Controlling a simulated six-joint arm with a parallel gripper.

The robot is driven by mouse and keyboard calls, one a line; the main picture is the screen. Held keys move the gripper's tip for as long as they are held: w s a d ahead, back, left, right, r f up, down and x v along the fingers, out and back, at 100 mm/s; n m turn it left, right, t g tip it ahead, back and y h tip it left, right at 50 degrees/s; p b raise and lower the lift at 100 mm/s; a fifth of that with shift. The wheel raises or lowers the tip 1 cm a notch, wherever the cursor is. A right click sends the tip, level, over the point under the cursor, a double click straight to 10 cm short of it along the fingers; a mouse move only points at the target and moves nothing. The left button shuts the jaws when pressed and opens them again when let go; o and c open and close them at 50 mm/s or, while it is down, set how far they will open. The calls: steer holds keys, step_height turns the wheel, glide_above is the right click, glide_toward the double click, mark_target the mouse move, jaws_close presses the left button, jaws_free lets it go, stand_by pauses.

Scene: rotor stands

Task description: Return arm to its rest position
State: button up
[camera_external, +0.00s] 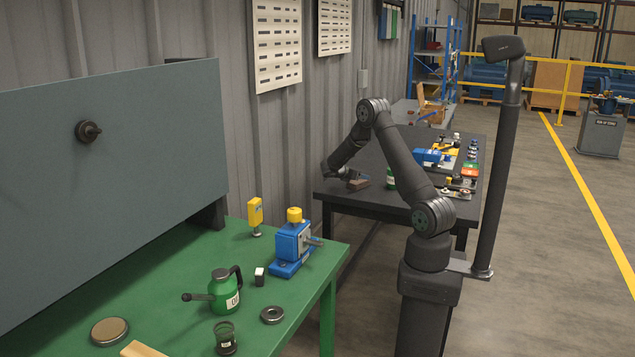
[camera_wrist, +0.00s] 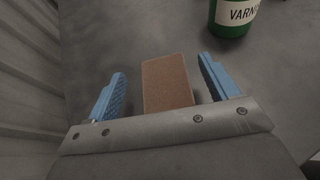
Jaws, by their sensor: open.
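My gripper (camera_wrist: 162,92) is open in the wrist view. Its two blue ribbed fingers stand apart on either side of a brown block (camera_wrist: 166,82), with a gap showing on each side. The block's near end is hidden by the gripper body. In the external view my gripper (camera_external: 345,176) is low over the left end of the dark table (camera_external: 330,190), with the block (camera_external: 358,184) beside it. My arm reaches from its pedestal to the left, bent at the elbow.
A green can labelled VARN (camera_wrist: 232,18) stands just beyond the right finger; it also shows partly behind my arm in the external view (camera_external: 391,178). A corrugated wall (camera_wrist: 28,70) runs close on the left. A green bench (camera_external: 170,290) with tools stands in front.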

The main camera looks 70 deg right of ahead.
mark_target(356, 182)
steer(key=shift+f, duration=0.1)
steer(key=f, duration=0.3)
steer(key=shift+w+a+f, duration=0.15)
steer(key=shift+a+f, duration=0.1)
steer(key=shift+f, duration=0.05)
steer(key=v, duration=1.2)
steer(key=shift+r, duration=0.15)
steer(key=x, duration=1.2)
steer(key=shift+s+d, duration=0.25)
step_height(356, 182, up, 28)
steer(key=w+a+n+t, duration=1)
steer(key=w+a+t, duration=0.15)
steer(key=w, duration=0.25)
steer(key=w+a+n+t+y, duration=0.2)
steer(key=a+n+t+y, duration=0.1)
steer(key=a, duration=0.7)
steer(key=w+a+n+t+y, duration=0.3)
steer(key=a+n+y, duration=0.2)
steer(key=a, duration=0.5)
steer(key=shift+r+n, duration=0.3)
steer(key=shift+n, duration=0.1)
steer(key=shift+t, duration=0.25)
